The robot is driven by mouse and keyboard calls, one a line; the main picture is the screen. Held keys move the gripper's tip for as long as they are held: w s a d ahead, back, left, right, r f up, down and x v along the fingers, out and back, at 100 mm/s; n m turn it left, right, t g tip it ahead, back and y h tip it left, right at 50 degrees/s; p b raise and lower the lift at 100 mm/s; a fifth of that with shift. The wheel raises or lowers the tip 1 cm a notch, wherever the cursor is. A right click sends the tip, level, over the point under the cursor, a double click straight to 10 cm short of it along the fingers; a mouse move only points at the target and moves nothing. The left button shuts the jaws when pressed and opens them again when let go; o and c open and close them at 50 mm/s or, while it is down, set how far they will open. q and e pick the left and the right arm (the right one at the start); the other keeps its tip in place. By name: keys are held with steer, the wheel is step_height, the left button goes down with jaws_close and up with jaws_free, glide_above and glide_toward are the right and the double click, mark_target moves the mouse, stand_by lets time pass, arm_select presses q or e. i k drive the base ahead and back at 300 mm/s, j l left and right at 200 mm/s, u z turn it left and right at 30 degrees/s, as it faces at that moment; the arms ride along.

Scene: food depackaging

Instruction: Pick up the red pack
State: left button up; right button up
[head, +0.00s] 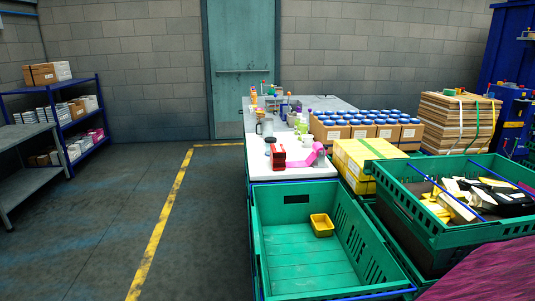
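A small red pack (278,156) stands on the white table (292,172) near its front end, with a pink tape-dispenser-like item right beside it. It is small in the head view and its details are hard to tell. Neither of my grippers shows in the head view.
A green crate (300,258) holding a small yellow bin (322,225) stands before the table. A fuller green crate (440,238) is at right, near a yellow box (366,160) and blue-capped jars (365,117). Shelves (75,125) stand left; the floor (100,215) between is clear.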

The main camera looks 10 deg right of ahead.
mark_target(278, 152)
steer(key=i+j+u, duration=0.2)
steer(key=j, duration=0.25)
steer(key=i+j+u, duration=0.2)
steer(key=j, duration=0.25)
steer(key=i+j+u, duration=0.2)
steer(key=j, duration=0.2)
steer(key=i+j+z, duration=0.1)
steer(key=i, duration=0.25)
steer(key=i+j+z, duration=0.15)
steer(key=i, duration=0.25)
steer(key=i+j+z, duration=0.1)
steer(key=i, duration=0.25)
steer(key=j, duration=0.1)
